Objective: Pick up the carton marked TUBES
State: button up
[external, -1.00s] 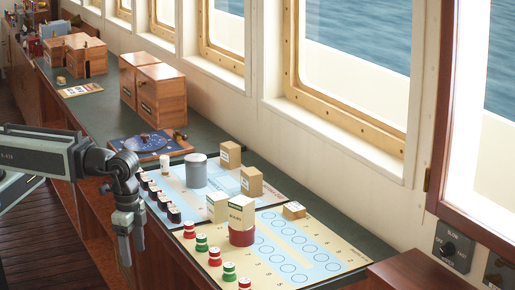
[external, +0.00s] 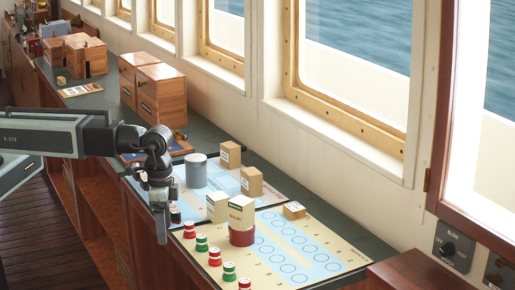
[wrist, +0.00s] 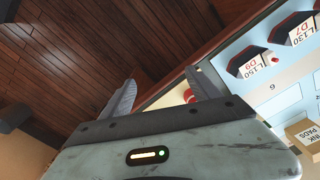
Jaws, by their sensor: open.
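Several small cartons stand on the chart boards: a tan one (external: 230,155) at the back, a tan one (external: 251,181) in front of it, a pale one (external: 217,207), a pale green-banded one (external: 241,211) on a dark red round tin (external: 241,236), and a low one (external: 294,210). Their labels are too small to read there, so I cannot tell which is marked TUBES. In the wrist view a carton reading PADS (wrist: 305,136) is cut off at the right edge. My gripper (external: 160,228) points down at the boards' left edge, left of the cartons, its fingers (wrist: 160,92) apart and empty.
A grey cylinder (external: 196,171) stands among the cartons. Wooden boxes (external: 160,91) stand farther back. The pale board's right part (external: 310,252) is clear.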

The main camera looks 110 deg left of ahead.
aim_at(218, 195)
jog(key=w+a+r+n+p, duration=0.2)
jog(key=w+a+r, duration=0.1)
jog(key=a, duration=0.3)
jog(key=w+a+r+n+p, duration=0.2)
jog(key=a+r, duration=0.1)
jog(key=a, duration=0.3)
jog(key=w+a+r+n+p, duration=0.2)
jog(key=w+a+r, duration=0.1)
jog(key=a, duration=0.3)
jog(key=shift+w, duration=0.35)
jog(key=shift+a+f, duration=0.1)
jog(key=shift+a, duration=0.1)
notch_tip(218, 195, down, 2)
jog(key=b, duration=0.2)
jog(key=shift+d+f+b, duration=0.1)
jog(key=shift+f+b, duration=0.15)
jog(key=shift+b, duration=0.05)
notch_tip(218, 195, down, 6)
jog(key=b, duration=0.5)
jog(key=shift+w+b, duration=0.1)
jog(key=shift+b, duration=0.3)
jog(key=shift+r, duration=0.25)
jog(key=c, duration=1.5)
